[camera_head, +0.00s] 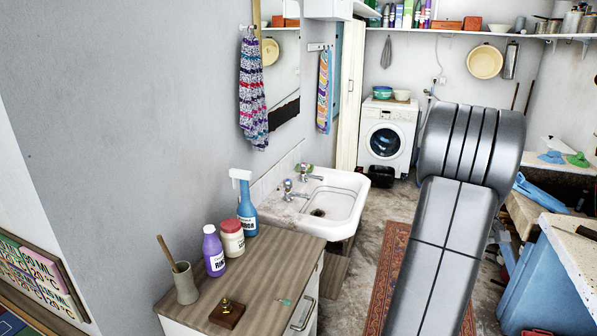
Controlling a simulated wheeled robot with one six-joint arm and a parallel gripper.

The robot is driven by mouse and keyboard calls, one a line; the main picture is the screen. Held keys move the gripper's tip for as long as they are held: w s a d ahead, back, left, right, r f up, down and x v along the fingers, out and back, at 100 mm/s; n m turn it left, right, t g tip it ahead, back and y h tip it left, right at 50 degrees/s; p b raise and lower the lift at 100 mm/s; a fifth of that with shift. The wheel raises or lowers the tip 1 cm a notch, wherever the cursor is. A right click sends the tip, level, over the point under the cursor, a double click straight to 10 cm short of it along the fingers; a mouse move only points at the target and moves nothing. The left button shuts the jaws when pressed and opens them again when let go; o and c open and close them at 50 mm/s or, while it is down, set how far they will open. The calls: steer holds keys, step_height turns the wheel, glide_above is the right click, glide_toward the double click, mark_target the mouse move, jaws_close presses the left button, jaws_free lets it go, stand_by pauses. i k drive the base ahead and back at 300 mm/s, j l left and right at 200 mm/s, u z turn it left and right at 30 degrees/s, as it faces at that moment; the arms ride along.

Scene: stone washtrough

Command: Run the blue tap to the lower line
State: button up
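A white washbasin (330,202) stands against the left wall with a dark drain in its bowl. A near tap (288,187) on its back ledge looks grey-blue, and a far tap (307,171) has a greenish top. They are too small to tell for certain which is the blue one. I cannot make out water or a lower line in the bowl. A pale stone-like trough edge (562,171) shows at the right, partly hidden by my arm. My gripper is not in view; only my grey arm links show.
A wooden-topped cabinet (262,262) with a purple bottle (214,252), white jar (232,238) and blue spray bottle (247,212) stands before the basin. A washing machine (387,135) stands at the back. A red rug (388,275) lies on the floor. A blue-sided counter (545,275) stands right.

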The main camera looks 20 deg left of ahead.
mark_target(287, 183)
steer(key=i+l, duration=0.1)
steer(key=i, duration=1.3)
steer(key=i+u, duration=0.1)
steer(key=i, duration=0.4)
steer(key=i+l+u, duration=0.1)
steer(key=i, duration=0.35)
steer(key=i+l+u, duration=0.1)
steer(key=i, duration=0.35)
steer(key=i+l+u, duration=0.1)
steer(key=u, duration=2.55)
